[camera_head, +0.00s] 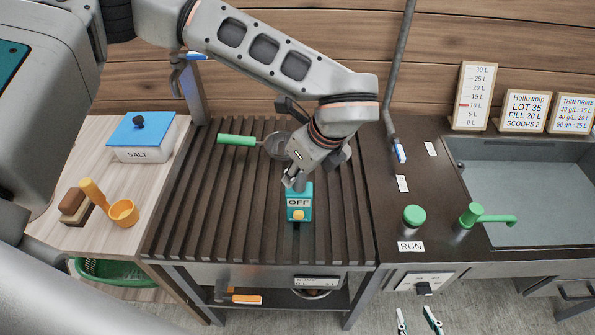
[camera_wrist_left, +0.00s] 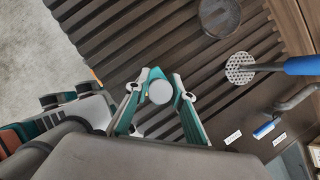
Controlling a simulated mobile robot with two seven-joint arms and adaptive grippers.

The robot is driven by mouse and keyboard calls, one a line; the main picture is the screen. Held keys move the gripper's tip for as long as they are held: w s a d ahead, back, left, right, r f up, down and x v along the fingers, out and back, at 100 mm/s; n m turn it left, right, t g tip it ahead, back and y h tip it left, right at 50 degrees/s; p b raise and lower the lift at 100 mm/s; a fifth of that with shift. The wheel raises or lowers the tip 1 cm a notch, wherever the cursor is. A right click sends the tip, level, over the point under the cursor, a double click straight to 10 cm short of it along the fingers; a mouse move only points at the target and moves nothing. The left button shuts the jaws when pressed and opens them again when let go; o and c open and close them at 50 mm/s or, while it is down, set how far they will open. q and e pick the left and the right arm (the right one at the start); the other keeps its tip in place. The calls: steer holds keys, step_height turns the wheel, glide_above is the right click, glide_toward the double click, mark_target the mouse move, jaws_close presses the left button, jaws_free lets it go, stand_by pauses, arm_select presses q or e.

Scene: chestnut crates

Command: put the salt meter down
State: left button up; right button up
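The salt meter (camera_head: 299,205) is a small teal box marked OFF with a yellow button, over the middle of the dark slatted rack (camera_head: 210,225). My left gripper (camera_head: 298,181) is right above it, with its fingers closed around the meter's top. In the left wrist view, the teal fingers (camera_wrist_left: 160,82) close on a round pale grey cap (camera_wrist_left: 160,92). Whether the meter's base touches the slats I cannot tell. My right gripper (camera_head: 418,318) shows at the bottom edge, fingertips apart and empty.
A green-handled strainer (camera_head: 237,140) lies behind the meter. A salt box (camera_head: 143,140) and an orange scoop (camera_head: 123,212) stand on the left counter. A green knob (camera_head: 414,216), green tap (camera_head: 472,214) and sink (camera_head: 540,185) are to the right. Front slats are clear.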

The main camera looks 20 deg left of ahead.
arm_select(q)
steer(key=shift+o, duration=1)
steer(key=shift+d+r, duration=0.1)
steer(key=shift+r, duration=0.2)
steer(key=b+v, duration=0.1)
steer(key=v, duration=1)
steer(key=shift+r, duration=0.25)
steer(key=shift+s+d, duration=0.1)
steer(key=shift+d, duration=0.05)
